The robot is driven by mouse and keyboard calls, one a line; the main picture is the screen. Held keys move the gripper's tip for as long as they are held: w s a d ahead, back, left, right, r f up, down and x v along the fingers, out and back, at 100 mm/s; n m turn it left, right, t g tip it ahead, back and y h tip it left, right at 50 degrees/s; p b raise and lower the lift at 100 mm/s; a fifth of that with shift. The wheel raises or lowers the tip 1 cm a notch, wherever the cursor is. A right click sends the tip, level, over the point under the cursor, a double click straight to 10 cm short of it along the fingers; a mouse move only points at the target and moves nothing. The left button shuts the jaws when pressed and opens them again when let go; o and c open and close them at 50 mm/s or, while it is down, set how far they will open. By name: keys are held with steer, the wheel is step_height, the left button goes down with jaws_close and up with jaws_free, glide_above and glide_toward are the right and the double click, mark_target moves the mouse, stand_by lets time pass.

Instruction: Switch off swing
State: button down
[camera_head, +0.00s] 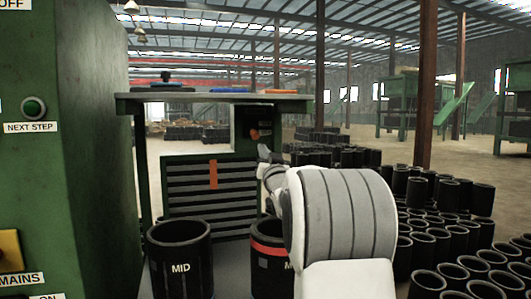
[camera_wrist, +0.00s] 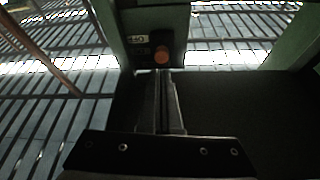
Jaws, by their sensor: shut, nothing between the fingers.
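A round orange knob (camera_wrist: 162,56) sits on a dark panel (camera_wrist: 150,25) in the wrist view. A small pale label (camera_wrist: 138,39) beside it is upside down and hard to read. My gripper (camera_wrist: 160,78) is shut and empty, its fingertips just short of the knob in the picture; I cannot tell whether they touch. No label reading "swing" is legible.
A green cabinet (camera_head: 95,140) with a NEXT STEP button (camera_head: 34,108) and a yellow MAINS switch (camera_head: 10,250) stands at left. Black sleeves, one marked MID (camera_head: 180,267), one red-banded (camera_head: 268,248), stand in front. The bench top (camera_head: 215,97) lies above my gripper.

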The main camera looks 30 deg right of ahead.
steer(key=shift+s+a+f, duration=0.15)
steer(key=shift+s+f, duration=0.2)
steer(key=shift+s, duration=0.05)
steer(key=shift+a, duration=0.1)
stand_by(0.3)
steer(key=s+a+f+n+g+y+p, duration=0.1)
steer(key=s+a+f+g, duration=0.2)
steer(key=a, duration=0.5)
steer(key=s+a+f+n+g+y, duration=0.1)
steer(key=s+a+n+g+y, duration=0.15)
steer(key=s+a, duration=0.4)
steer(key=s+a+f+n+g+y+b, duration=0.1)
steer(key=s+a+f+g, duration=0.2)
steer(key=s+a+f, duration=0.35)
steer(key=s+a+f+g+y, duration=0.1)
steer(key=s+a+f+g, duration=0.25)
steer(key=s+f, duration=0.6)
steer(key=s+a+f+n+g+y+b, duration=0.1)
steer(key=s+a+f+g, duration=0.3)
steer(key=s, duration=0.8)
step_height(320, 180, up, 27)
steer(key=s+a+p, duration=0.1)
steer(key=p, duration=2.7)
steer(key=shift+a+p, duration=0.3)
steer(key=shift+p, duration=0.05)
